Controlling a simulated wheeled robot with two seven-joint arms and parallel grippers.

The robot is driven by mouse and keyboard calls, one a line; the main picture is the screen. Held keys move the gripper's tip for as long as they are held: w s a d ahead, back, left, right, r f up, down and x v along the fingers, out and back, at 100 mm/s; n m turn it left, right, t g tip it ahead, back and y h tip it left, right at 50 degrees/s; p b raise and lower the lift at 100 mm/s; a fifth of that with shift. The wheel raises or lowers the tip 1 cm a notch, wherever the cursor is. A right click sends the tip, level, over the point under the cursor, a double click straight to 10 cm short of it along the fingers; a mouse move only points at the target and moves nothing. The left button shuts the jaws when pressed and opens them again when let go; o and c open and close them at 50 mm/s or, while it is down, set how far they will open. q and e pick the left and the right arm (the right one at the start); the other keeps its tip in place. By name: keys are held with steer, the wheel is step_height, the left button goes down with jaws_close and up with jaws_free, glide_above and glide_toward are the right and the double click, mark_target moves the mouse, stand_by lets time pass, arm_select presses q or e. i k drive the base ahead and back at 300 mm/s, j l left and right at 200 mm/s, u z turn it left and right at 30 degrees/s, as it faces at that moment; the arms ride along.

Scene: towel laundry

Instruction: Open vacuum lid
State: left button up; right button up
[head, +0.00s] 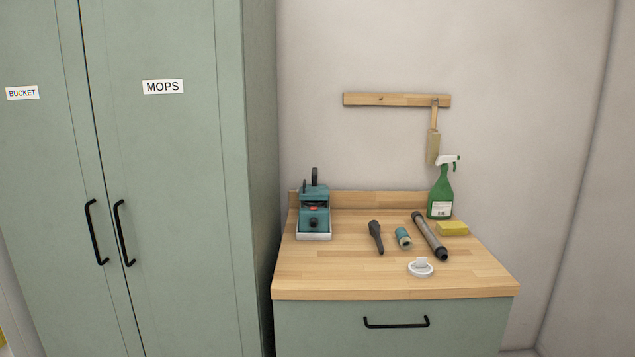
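A small teal and dark vacuum (314,212) stands upright on a white base at the back left of the wooden counter. It has a black handle on top and a dark round knob on its front. Its lid appears to be shut, but the edges are too small to be sure. Several loose pieces lie to its right: a black nozzle (376,237), a teal cylinder (403,238), a long grey tube (429,236) and a white round piece (420,267). Neither of my grippers is in view.
The wooden counter (330,277) has free room along its front edge. A green spray bottle (440,195) and yellow sponge (452,228) stand at its right. A brush (433,145) hangs from a wall rail (390,100). Tall green cabinets (170,200) close off the left.

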mark_target(307, 193)
steer(key=i+l+z, duration=0.4)
steer(key=i+l, duration=0.5)
